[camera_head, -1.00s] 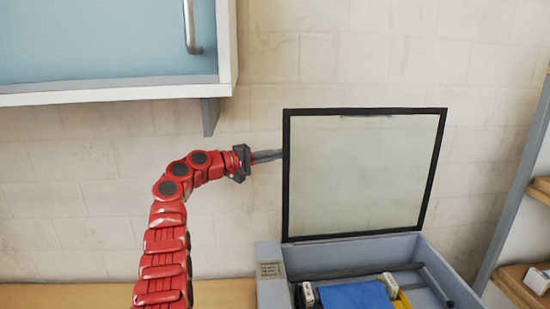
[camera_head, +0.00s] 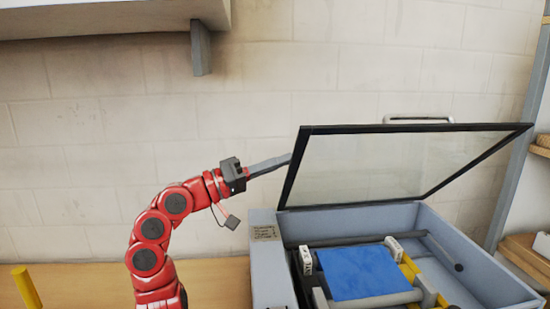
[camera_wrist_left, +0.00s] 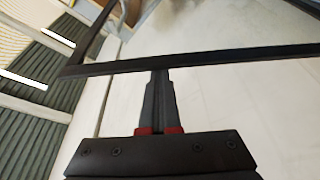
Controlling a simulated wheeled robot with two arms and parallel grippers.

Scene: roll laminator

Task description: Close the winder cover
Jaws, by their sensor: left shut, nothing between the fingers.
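The winder cover (camera_head: 385,165) is a clear panel in a black frame, hinged at the back of the grey laminator (camera_head: 350,190). It is tilted forward, part way between upright and flat, with a silvery handle (camera_head: 418,120) on its far side in the head view. My left gripper (camera_head: 288,159) is shut and empty, its fingertips at the left edge of the cover frame. In the left wrist view the fingers (camera_wrist_left: 160,80) reach the black frame bar (camera_wrist_left: 200,62); the tips are hidden behind it, and I cannot tell if they touch. My right gripper is not in view.
The open laminator box holds a blue sheet (camera_head: 362,272), rollers and yellow parts (camera_head: 408,268). A yellow post (camera_head: 27,287) stands at the lower left. A wall shelf (camera_head: 100,18) hangs above my arm. Shelving (camera_head: 525,150) stands at the right.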

